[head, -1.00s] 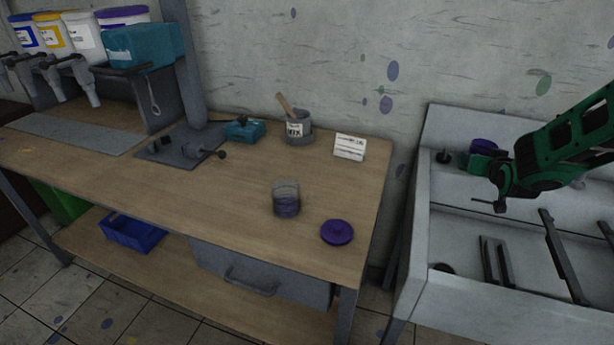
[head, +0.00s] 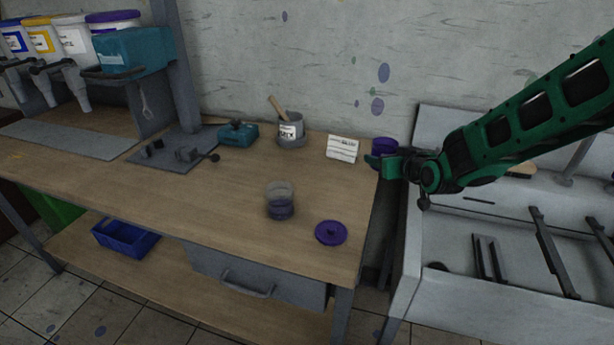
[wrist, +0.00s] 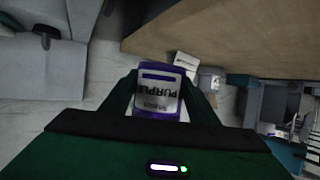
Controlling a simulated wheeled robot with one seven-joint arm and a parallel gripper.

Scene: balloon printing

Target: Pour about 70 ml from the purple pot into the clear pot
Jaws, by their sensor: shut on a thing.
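The purple pot (head: 384,147) is held in my gripper (head: 383,165) above the right end of the table, by the gap before the sink. In the wrist view the pot (wrist: 158,92) shows a white label reading PURPLE between my gripper's two fingers (wrist: 160,95). The clear pot (head: 280,201) stands on the table to the left of and nearer than my gripper, with a dark bluish content in its lower part. A purple lid (head: 331,232) lies flat on the table beside the clear pot.
A white card (head: 342,148) and a grey MIX pot (head: 290,130) with a wooden stick stand at the back of the table (head: 235,190). A teal box (head: 237,133) is beside them. The sink unit (head: 470,225) is at right. The table around the clear pot is open.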

